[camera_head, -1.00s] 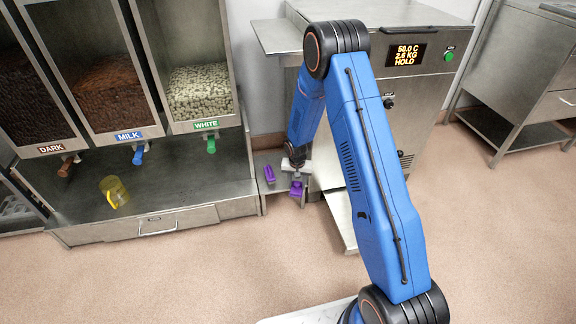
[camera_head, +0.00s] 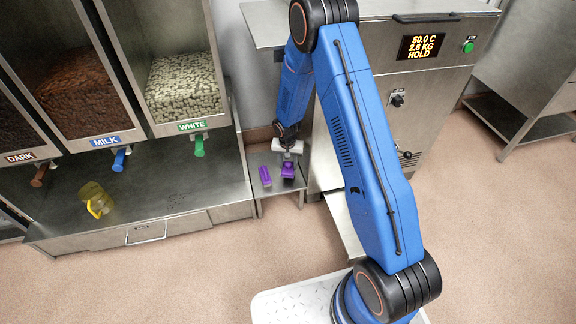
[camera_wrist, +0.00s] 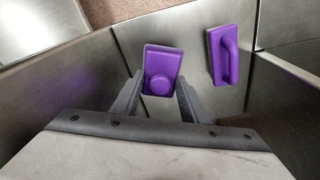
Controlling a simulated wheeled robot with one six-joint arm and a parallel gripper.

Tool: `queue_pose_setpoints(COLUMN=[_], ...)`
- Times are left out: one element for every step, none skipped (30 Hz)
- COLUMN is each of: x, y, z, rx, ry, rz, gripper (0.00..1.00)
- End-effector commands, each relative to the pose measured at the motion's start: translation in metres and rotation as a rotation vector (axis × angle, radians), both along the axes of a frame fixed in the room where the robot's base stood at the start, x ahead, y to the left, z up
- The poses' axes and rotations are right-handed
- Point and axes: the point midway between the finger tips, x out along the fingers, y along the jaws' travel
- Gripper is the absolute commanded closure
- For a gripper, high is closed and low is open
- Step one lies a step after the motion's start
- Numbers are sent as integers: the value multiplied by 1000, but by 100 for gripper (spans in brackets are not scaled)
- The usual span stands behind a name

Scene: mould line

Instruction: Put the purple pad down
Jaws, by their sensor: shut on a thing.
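The purple pad (camera_wrist: 161,72), a rectangular piece with a round knob, sits between the fingers of my gripper (camera_wrist: 157,88) in the wrist view. The gripper is shut on it. In the head view my gripper (camera_head: 288,163) is over the low metal shelf (camera_head: 272,190) between the hopper cabinet and the steel machine, with the pad (camera_head: 289,171) below it. I cannot tell whether the pad touches the shelf. A second purple piece with a loop handle (camera_wrist: 228,54) lies to the right in the wrist view; in the head view it is at left (camera_head: 265,176).
Steel walls (camera_wrist: 65,85) stand close around the shelf. The hopper cabinet (camera_head: 190,225) is at left, with a yellow jug (camera_head: 95,200) on its counter. The machine with a lit display (camera_head: 421,46) is at right. The floor in front (camera_head: 190,275) is clear.

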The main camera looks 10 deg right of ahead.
Motion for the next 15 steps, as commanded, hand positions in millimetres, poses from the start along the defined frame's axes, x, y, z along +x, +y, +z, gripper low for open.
queue_pose_setpoints(x=[-1,-2,-3,-3,-2,-3,-3,-3,-2,-2,-2,-2,-2,-2,-2], y=[0,0,0,0,0,0,0,0,0,0,0,0,0,0,0], z=[-6,-10,-16,-19,-23,-27,-29,-31,-31,-31,-31,-31,-31,-31,-31], rx=[-1,0,0,0,0,0,0,0,-1,0,0,0,0,0,0], ry=[4,4,4,3,2,3,3,2,1,1,1,1,1,1,1], rz=[0,0,0,1,2,0,0,1,1,1,1,1,1,1,1], gripper=[81,81,81,81,81,81,81,81,81,81,81,81,81,81,81])
